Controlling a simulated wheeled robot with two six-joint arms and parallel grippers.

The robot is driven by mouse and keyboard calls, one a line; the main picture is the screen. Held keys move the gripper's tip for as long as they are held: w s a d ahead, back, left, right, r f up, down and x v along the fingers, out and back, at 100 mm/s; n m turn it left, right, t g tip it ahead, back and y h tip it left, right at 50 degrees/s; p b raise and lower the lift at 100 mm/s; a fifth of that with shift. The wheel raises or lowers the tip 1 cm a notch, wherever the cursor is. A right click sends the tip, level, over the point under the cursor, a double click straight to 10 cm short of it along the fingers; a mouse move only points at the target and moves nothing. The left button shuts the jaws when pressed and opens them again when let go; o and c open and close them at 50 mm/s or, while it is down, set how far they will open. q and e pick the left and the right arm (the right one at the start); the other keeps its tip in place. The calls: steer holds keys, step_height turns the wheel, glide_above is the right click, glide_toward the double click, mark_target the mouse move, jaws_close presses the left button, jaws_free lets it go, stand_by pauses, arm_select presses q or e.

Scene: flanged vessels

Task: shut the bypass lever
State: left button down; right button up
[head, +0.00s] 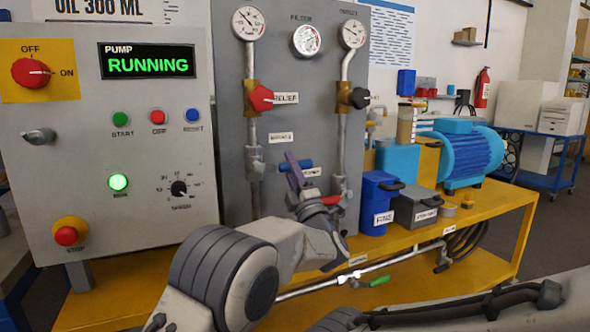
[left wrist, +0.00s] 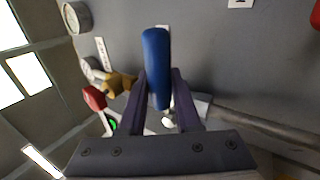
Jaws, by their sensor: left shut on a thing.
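A blue lever (head: 303,164), taken to be the bypass lever, sits low on the grey panel between the two vertical pipes. A small label beside it is too small to read. My left gripper (head: 296,170) is at this lever, with its dark purple fingers reaching up to it. In the left wrist view the blue handle (left wrist: 156,55) stands between the two fingers, which are shut on it. The lever's pivot is hidden behind the gripper. My right gripper is out of view; only part of my right arm shows at the lower right.
A red relief knob (head: 261,98) and a black knob (head: 359,98) sit on the pipes above. A red handle (head: 331,200) lies close by the left wrist. Blue and grey bins (head: 379,205) stand right on the yellow bench (head: 480,232). The pump display (head: 148,62) reads RUNNING.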

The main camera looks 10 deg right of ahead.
arm_select(q)
steer(key=shift+r, duration=0.15)
steer(key=c, duration=0.6)
jaws_free()
steer(key=shift+s+d+f, duration=0.1)
steer(key=shift+f, duration=0.15)
steer(key=v, duration=1)
